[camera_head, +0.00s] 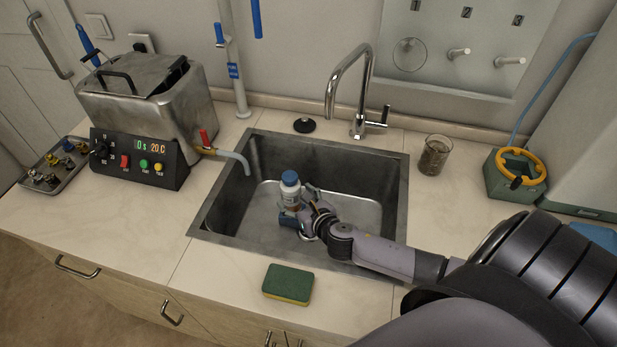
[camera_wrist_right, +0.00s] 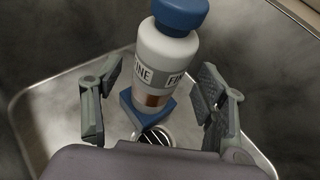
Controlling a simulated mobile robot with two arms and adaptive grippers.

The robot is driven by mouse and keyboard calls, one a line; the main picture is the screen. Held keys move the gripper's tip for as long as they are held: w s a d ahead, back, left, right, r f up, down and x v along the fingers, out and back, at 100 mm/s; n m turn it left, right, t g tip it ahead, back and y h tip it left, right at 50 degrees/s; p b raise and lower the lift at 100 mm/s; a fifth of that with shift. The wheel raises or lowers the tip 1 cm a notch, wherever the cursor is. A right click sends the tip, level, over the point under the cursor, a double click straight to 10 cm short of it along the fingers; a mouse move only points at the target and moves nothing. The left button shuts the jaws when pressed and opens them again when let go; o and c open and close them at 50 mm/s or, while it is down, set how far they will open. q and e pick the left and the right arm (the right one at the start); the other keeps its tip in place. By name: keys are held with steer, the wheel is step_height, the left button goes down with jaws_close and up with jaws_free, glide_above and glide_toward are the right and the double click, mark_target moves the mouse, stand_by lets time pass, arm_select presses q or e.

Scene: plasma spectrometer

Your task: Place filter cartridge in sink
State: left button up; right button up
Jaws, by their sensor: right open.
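The filter cartridge (camera_head: 290,188) is a white bottle-like body with a blue cap, a grey label band and a blue base. It is inside the metal sink (camera_head: 262,222), slightly tilted in the right wrist view (camera_wrist_right: 168,62), near the round drain (camera_wrist_right: 156,138). I cannot tell whether its base touches the sink floor. My right gripper (camera_head: 301,211) is down in the sink with its fingers on either side of the cartridge. In the right wrist view the fingers (camera_wrist_right: 158,105) are spread, with gaps between them and the cartridge. My left gripper is not in view.
A faucet (camera_head: 362,95) stands behind the sink. A sponge (camera_head: 288,284) lies at its front edge. An ultrasonic-style bath (camera_head: 150,105) with a hose is on the left. A glass beaker (camera_head: 434,155) and a green box with a yellow ring (camera_head: 515,178) are on the right.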

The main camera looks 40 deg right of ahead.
steer(key=v, duration=0.8)
steer(key=shift+s+r, duration=0.1)
steer(key=shift+r, duration=0.05)
